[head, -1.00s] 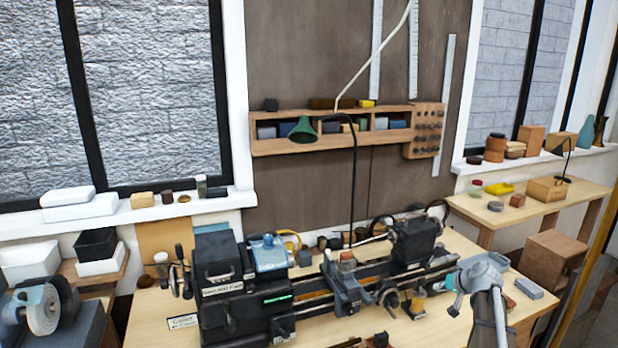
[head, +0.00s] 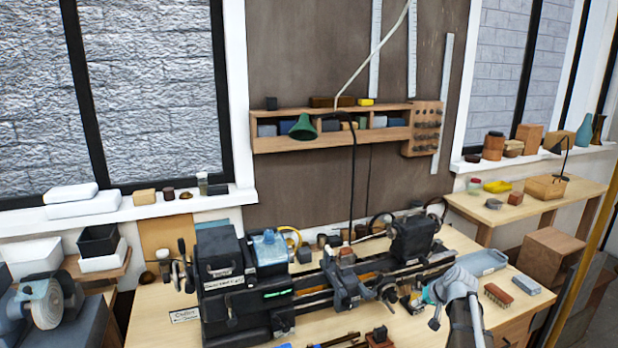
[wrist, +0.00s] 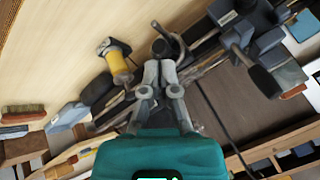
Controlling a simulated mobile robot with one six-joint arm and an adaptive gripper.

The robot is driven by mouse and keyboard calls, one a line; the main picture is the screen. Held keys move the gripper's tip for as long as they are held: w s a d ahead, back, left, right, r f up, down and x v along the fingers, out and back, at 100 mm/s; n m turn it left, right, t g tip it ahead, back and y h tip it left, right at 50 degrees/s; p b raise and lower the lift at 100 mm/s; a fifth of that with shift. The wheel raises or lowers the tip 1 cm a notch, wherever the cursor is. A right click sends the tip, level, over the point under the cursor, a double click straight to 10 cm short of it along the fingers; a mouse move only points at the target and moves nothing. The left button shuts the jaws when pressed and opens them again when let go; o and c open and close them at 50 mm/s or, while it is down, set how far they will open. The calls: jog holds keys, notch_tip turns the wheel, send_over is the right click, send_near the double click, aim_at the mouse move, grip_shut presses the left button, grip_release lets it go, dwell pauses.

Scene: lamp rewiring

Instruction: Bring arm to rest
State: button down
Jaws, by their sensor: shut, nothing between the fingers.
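My gripper (wrist: 160,74) shows in the wrist view with its two grey fingers together and nothing between them. In the head view my arm comes up from the bottom right, and the gripper (head: 434,318) is over the right end of the bench, apart from the lathe. A green lamp shade (head: 302,128) on a thin dark arm (head: 352,185) hangs before the wall shelf. The dark lathe (head: 235,285) stands along the bench. My fingertips are small and partly unclear in the head view.
A grey tray (head: 482,262), a brush (head: 497,295) and a grey block (head: 526,284) lie on the bench at the right. A yellow-bodied tool (wrist: 118,64) lies near my fingers in the wrist view. A side table (head: 545,215) stands beyond.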

jog(key=s+a+f+n+g+h, duration=0.1)
jog(key=s+a+f+g+h, duration=0.1)
jog(key=s+a, duration=0.6)
jog(key=s+a+f+n+g+h+b, duration=0.1)
jog(key=s+a+f+g+h, duration=0.1)
jog(key=s+a, duration=0.6)
jog(key=s+f+g, duration=0.1)
jog(key=s+g, duration=0.1)
jog(key=s, duration=0.3)
jog(key=shift+n, duration=0.3)
jog(key=c, duration=1.3)
grip_release()
jog(key=shift+c, duration=0.2)
